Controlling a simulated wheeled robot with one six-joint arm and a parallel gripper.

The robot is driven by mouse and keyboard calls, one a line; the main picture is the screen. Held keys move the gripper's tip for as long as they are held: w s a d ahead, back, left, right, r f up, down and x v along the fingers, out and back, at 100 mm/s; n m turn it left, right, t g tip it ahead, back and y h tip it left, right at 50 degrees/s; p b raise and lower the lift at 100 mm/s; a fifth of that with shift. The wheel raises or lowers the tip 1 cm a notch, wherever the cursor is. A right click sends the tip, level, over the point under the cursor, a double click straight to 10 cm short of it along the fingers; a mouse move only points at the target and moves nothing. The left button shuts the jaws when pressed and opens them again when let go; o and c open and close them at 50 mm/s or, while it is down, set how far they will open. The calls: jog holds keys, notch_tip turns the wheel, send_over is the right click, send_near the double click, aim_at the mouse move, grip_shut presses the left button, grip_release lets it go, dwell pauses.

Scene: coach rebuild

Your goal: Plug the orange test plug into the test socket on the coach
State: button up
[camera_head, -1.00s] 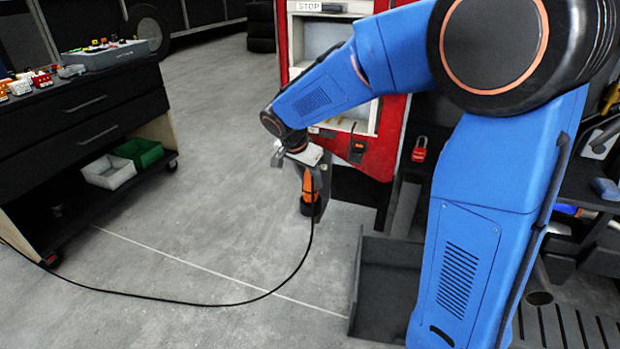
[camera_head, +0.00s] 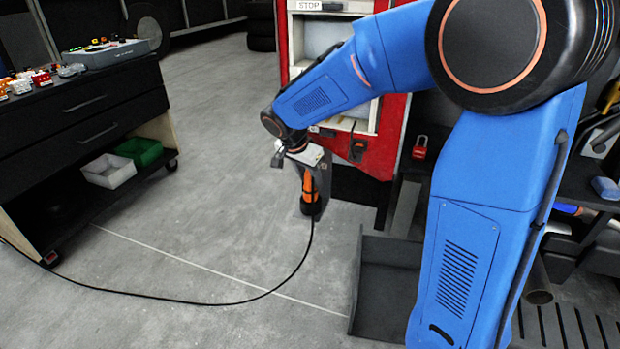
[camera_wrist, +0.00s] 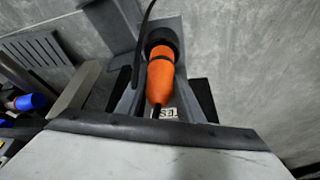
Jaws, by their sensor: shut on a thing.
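The orange test plug (camera_head: 308,186) hangs under my wrist at the end of my arm, in front of the red coach panel. My gripper (camera_head: 314,176) is shut on it. In the wrist view the orange plug (camera_wrist: 160,78) lies between grey finger-like parts, its black end (camera_wrist: 161,40) away from the camera and its narrow end nearer. Part of a white label (camera_wrist: 167,112) shows beside the narrow end. A black cable (camera_head: 290,278) runs from the plug's lower end to the floor and off left. I cannot make out the test socket for certain.
The red coach panel (camera_head: 384,149) stands behind my gripper, with a red padlock (camera_head: 420,147) to its right. A dark cart (camera_head: 92,115) with small parts stands left, white and green bins (camera_head: 109,171) below. A dark tray (camera_head: 385,290) lies right.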

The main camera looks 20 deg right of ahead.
aim_at(310, 187)
jog(key=shift+f, duration=1.85)
dwell(2.9)
jog(key=o, duration=1)
jog(key=shift+c, duration=0.2)
jog(key=v, duration=1.1)
